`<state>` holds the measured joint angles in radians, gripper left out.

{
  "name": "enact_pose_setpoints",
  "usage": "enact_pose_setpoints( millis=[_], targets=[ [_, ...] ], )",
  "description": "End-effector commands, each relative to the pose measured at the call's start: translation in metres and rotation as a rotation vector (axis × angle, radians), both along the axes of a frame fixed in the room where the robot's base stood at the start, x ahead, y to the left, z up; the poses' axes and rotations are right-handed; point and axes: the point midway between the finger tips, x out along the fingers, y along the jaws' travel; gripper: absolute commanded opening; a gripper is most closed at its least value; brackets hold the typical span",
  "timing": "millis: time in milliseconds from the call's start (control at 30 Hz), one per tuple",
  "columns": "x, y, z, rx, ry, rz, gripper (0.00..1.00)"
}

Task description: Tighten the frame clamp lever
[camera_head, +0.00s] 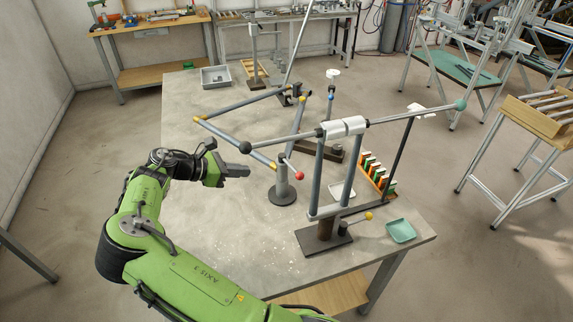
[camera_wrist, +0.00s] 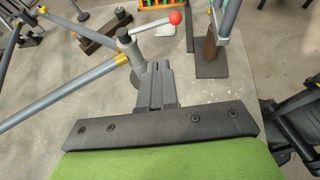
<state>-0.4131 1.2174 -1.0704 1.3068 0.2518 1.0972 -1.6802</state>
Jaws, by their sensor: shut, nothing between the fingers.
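The clamp lever is a pale rod with a red ball (camera_head: 299,175) on its end. It sits on a short grey post (camera_head: 282,187) with a round dark base, and a grey frame tube (camera_head: 225,138) with yellow collars reaches the post. The red ball (camera_wrist: 176,17) and post (camera_wrist: 126,42) also show in the wrist view, just beyond my fingers. My gripper (camera_head: 246,171) is shut and empty, left of the post and apart from the lever. In the wrist view its fingers (camera_wrist: 158,68) are together, pointing toward the post.
A second stand (camera_head: 323,235) with upright tubes and a yellow-knobbed lever (camera_head: 368,216) stands at the right. The tabletop (camera_head: 225,240) is bare at the front left.

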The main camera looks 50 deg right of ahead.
Motion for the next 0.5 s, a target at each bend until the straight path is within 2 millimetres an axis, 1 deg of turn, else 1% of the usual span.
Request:
enact_pose_setpoints(
  millis=[167,500],
  targets=[
    [-0.010,-0.023,-0.015,0.000,0.001,-0.007,0.00],
    [-0.034,-0.085,-0.049,-0.001,-0.003,-0.007,0.00]
  ],
)
